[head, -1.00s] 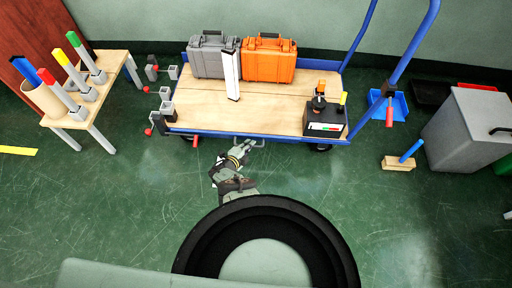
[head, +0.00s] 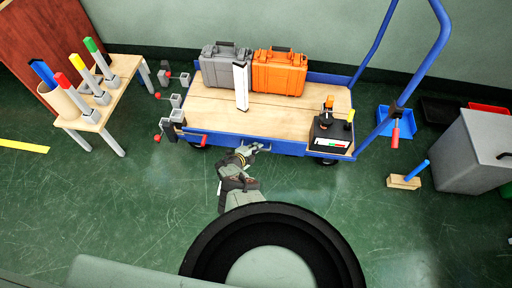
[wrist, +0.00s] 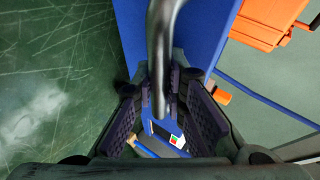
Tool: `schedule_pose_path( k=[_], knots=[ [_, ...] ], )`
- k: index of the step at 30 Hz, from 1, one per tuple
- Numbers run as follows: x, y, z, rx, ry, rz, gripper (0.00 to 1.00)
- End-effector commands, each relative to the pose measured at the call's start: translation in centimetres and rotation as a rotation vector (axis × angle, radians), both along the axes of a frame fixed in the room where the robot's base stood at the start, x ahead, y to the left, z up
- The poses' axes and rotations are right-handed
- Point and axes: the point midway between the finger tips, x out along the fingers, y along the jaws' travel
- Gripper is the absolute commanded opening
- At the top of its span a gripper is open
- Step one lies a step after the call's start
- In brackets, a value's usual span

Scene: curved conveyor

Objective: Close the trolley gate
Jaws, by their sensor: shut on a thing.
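The trolley has a pale wooden deck (head: 210,103) in a blue frame and a tall blue push handle (head: 430,70) at its right end. A blue panel (head: 285,147) runs along its front side; it appears to be the gate, and I cannot tell whether it is fully closed. My gripper (head: 256,147) is at the middle of this front side, shut on a grey bar handle. In the wrist view my gripper (wrist: 165,110) has its fingers on both sides of the dark handle (wrist: 160,45), with the blue panel (wrist: 205,35) beside it.
A grey case (head: 224,66), an orange case (head: 279,73), a white post (head: 241,87) and a black box (head: 328,135) stand on the deck. Grey clamps with red knobs (head: 170,125) are at the left. A wooden stand (head: 110,108) is further left. The front floor is clear.

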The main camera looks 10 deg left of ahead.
Motion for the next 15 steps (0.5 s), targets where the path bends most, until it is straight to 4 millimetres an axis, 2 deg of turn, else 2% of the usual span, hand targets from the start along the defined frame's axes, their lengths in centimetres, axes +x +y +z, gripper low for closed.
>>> schedule_pose_path(
  k=[10,11,15],
  knots=[
    [0.3,-0.11,0.3,-0.003,-0.003,0.0,0.0],
    [0.31,-0.1,0.3,-0.003,-0.003,0.0,0.13],
    [0.3,-0.1,0.28,-0.003,-0.003,0.0,0.21]
  ],
)
